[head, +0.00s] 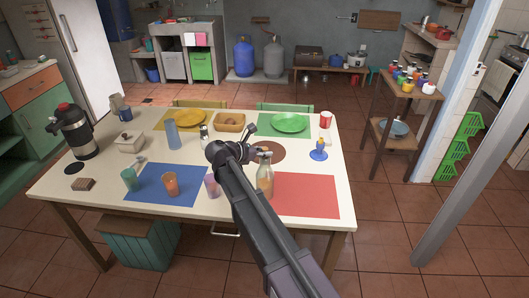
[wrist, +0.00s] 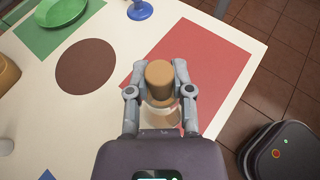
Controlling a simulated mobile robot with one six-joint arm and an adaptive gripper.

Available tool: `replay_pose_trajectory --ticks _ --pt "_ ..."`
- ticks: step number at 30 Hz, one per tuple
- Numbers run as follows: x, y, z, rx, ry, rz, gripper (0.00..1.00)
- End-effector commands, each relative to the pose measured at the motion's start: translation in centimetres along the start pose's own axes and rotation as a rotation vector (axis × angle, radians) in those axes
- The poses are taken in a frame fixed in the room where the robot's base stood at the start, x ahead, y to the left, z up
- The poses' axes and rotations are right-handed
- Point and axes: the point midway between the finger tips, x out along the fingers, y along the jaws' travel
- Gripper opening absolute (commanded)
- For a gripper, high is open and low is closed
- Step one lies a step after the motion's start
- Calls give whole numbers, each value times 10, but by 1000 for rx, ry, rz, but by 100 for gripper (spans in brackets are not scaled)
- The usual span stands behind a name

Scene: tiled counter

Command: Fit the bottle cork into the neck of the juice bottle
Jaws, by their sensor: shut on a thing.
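The tan bottle cork (wrist: 160,73) is between the two fingertips of my gripper (wrist: 161,80), which is shut on it. In the head view my gripper (head: 261,151) is at the top of the juice bottle (head: 265,180), a clear bottle with orange juice standing by the left edge of the red mat. In the wrist view the clear glass of the juice bottle (wrist: 162,117) shows just below the cork, partly hidden by the fingers. I cannot tell whether the cork is in the neck or just above it.
The red mat (head: 308,196) is bare right of the bottle. A brown round mat (head: 270,150) lies behind it. A purple cup (head: 211,186) and an orange cup (head: 170,184) stand left. A blue-based item (head: 318,154) stands back right, near the table's right edge.

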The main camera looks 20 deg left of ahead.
Motion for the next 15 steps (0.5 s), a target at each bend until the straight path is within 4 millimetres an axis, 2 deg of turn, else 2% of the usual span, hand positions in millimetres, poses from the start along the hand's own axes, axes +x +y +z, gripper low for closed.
replay_pose_trajectory --ticks 3,4,6,8,15 --pt "0 0 0 0 0 0 10" --pt "0 0 0 0 0 0 32" --pt "0 0 0 0 0 0 53" --pt "0 0 0 0 0 0 69" --pt "0 0 0 0 0 0 69"
